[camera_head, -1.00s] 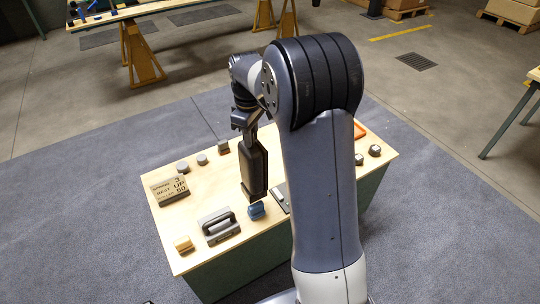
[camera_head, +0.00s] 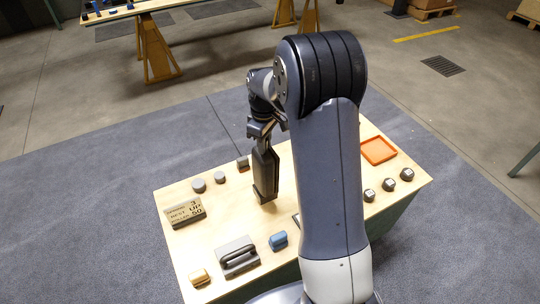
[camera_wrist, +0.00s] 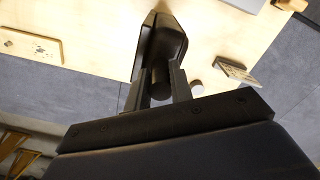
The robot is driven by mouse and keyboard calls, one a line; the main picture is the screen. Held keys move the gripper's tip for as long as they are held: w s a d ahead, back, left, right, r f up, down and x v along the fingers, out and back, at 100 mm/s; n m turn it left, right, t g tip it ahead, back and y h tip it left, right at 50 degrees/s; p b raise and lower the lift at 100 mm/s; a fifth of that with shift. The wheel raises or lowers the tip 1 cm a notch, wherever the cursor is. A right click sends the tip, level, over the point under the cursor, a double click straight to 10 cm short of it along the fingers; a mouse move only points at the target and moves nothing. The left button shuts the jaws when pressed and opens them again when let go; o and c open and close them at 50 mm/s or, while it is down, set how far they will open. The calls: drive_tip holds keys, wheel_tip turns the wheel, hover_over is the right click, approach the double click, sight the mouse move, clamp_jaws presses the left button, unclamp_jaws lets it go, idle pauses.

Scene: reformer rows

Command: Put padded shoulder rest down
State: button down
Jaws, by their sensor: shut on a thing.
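The padded shoulder rest (camera_head: 264,172) is a long dark pad hanging upright below my gripper (camera_head: 264,136), over the middle of the pale wooden tabletop (camera_head: 215,222). Its lower end is at or just above the wood; I cannot tell whether it touches. In the wrist view, my gripper (camera_wrist: 158,80) is shut on the stem of the shoulder rest (camera_wrist: 165,42), with a finger on each side. My arm hides part of the tabletop to the right.
A lettered block (camera_head: 185,212) stands at left. A grey handled block (camera_head: 238,257), a blue block (camera_head: 278,241) and a tan block (camera_head: 199,277) line the front. Several small grey pieces and an orange tray (camera_head: 379,151) sit elsewhere. Bare wood surrounds the pad's lower end.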

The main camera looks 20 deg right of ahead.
drive_tip(key=shift+f, duration=2.2)
drive_tip(key=shift+f, duration=0.15)
drive_tip(key=c, duration=1.3)
unclamp_jaws()
drive_tip(key=shift+o, duration=0.2)
wheel_tip(320, 180, up, 12)
drive_tip(key=shift+r, duration=0.15)
